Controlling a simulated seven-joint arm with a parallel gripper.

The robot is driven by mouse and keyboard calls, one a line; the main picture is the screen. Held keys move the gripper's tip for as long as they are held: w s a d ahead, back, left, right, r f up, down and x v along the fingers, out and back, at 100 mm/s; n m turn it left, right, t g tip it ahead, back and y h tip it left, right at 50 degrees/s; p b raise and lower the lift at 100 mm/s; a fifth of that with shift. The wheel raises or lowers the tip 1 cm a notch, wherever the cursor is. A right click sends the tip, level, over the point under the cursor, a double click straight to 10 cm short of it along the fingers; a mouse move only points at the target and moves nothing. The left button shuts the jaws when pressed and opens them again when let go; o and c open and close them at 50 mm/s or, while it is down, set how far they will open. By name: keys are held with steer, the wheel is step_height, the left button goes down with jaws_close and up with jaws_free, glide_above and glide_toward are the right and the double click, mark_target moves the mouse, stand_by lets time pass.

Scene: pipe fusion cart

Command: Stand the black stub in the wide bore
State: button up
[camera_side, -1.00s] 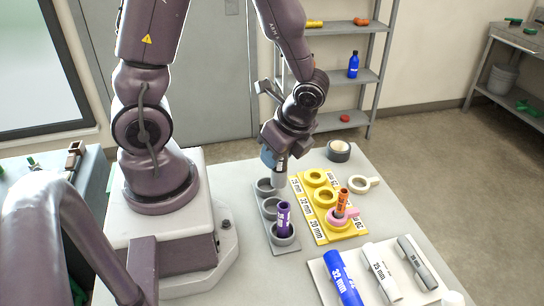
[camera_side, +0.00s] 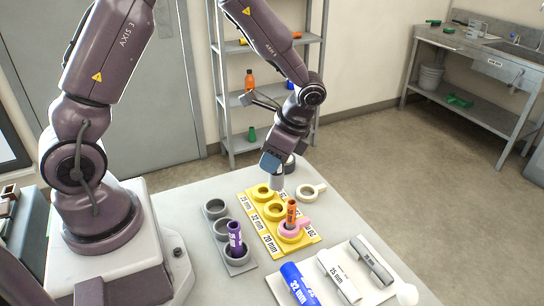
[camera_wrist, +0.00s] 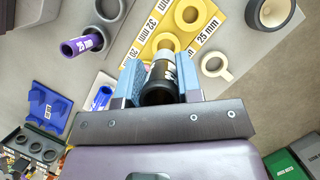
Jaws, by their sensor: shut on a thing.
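My gripper (camera_side: 277,178) points down at the back end of the yellow block, close to its back ring (camera_side: 263,191). In the wrist view, its blue fingers (camera_wrist: 160,80) are shut on the black stub (camera_wrist: 158,88), which has a white label.
A grey block has two empty bores (camera_side: 215,208) and a purple stub (camera_side: 234,236) upright in its front one. A cream ring with a handle (camera_side: 311,191) lies right of the gripper. A black roll (camera_wrist: 271,12) lies behind. Blue (camera_side: 300,285), white and grey pipes lie in front.

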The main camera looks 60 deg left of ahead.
steer(key=shift+f, duration=2.75)
steer(key=shift+f, duration=1.6)
steer(key=o, duration=1)
steer(key=v, duration=1.3)
step_height(320, 180, up, 10)
steer(key=n+t+h, duration=0.2)
steer(key=n+t, duration=0.2)
steer(key=n, duration=0.3)
glide_above(273, 178)
steer(key=s+d, duration=0.3)
steer(key=s, duration=0.2)
steer(key=s+r+n+t+h, duration=0.1)
steer(key=s+r+n+t, duration=0.1)
steer(key=s+r+t, duration=0.2)
steer(key=s+r, duration=0.2)
steer(key=s, duration=0.1)
steer(key=shift+s+r+t, duration=0.3)
steer(key=shift+r+t, duration=0.05)
steer(key=shift+t, duration=0.05)
